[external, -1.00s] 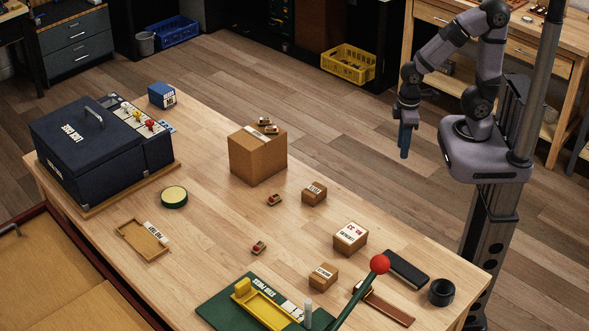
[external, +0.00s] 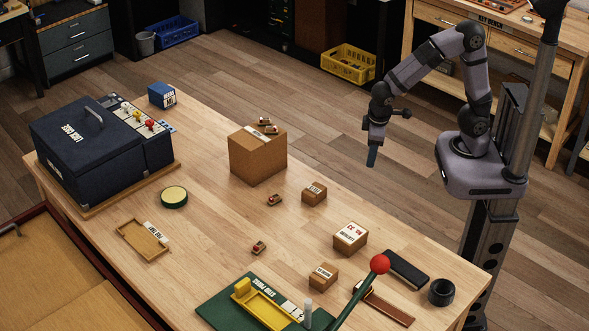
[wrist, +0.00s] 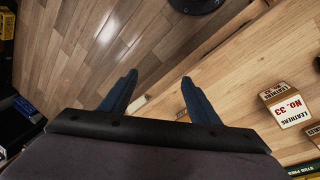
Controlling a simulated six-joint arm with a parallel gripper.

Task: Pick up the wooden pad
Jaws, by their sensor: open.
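Small wooden pieces with red tops lie on the table; one (external: 275,199) is right of the large carton and another (external: 258,247) is nearer the front. Two more small pieces (external: 267,125) rest on top of the large carton (external: 258,157). I cannot tell for sure which of them is the wooden pad. My gripper (external: 372,157) hangs in the air beyond the table's far right edge, above and apart from all of these. In the wrist view my gripper (wrist: 158,80) is open, with nothing between its two blue fingers.
Small cartons (external: 314,193) (external: 350,238) (external: 324,276) stand on the right half. A green press (external: 220,309) with a red-knobbed lever (external: 380,265) is at the front. A navy case (external: 90,150), a round tin (external: 174,197) and a shallow wooden tray (external: 143,240) are left.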

